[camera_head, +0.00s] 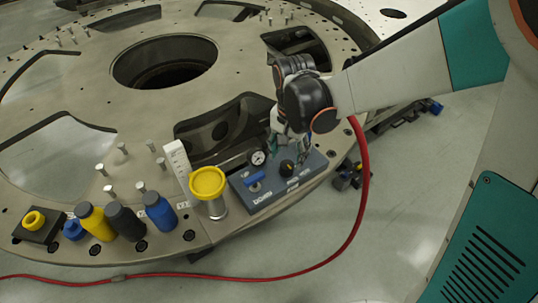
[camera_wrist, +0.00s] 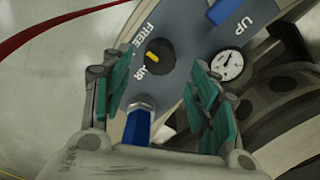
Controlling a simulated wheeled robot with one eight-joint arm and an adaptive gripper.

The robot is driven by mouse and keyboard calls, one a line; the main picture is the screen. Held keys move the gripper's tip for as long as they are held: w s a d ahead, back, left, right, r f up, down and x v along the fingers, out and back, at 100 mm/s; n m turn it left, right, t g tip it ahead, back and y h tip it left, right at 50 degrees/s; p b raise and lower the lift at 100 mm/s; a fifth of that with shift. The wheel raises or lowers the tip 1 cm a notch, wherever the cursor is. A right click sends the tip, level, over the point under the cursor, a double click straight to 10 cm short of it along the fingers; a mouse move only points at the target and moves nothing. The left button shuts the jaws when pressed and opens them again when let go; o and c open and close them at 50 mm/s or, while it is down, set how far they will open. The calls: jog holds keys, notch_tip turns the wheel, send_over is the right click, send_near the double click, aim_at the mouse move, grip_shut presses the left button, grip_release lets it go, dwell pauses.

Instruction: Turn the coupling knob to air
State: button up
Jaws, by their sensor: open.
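The coupling knob (camera_wrist: 160,56) is round and black with a yellow mark, on a blue-grey panel (camera_wrist: 190,22) between the words FREE and AIR in the wrist view. The yellow mark lies on the knob's left side in the picture; I cannot tell which word it points at. In the head view the knob (camera_head: 287,168) sits on the right part of the panel box (camera_head: 262,200). My gripper (camera_wrist: 160,78) is open, its teal-padded fingers apart on either side below the knob, holding nothing. In the head view my gripper (camera_head: 290,148) hangs just above the knob.
A pressure gauge (camera_head: 258,157) and a blue lever (camera_head: 255,177) share the panel. A yellow-topped cylinder (camera_head: 208,182) stands left of the box, with several bottles beyond. A red hose (camera_head: 357,200) curves past on the right. A blue fitting (camera_wrist: 138,125) shows between my fingers.

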aim_at(287, 164)
jog(key=shift+f+b, duration=1.45)
jog(key=shift+f, duration=1.1)
jog(key=c, duration=1.1)
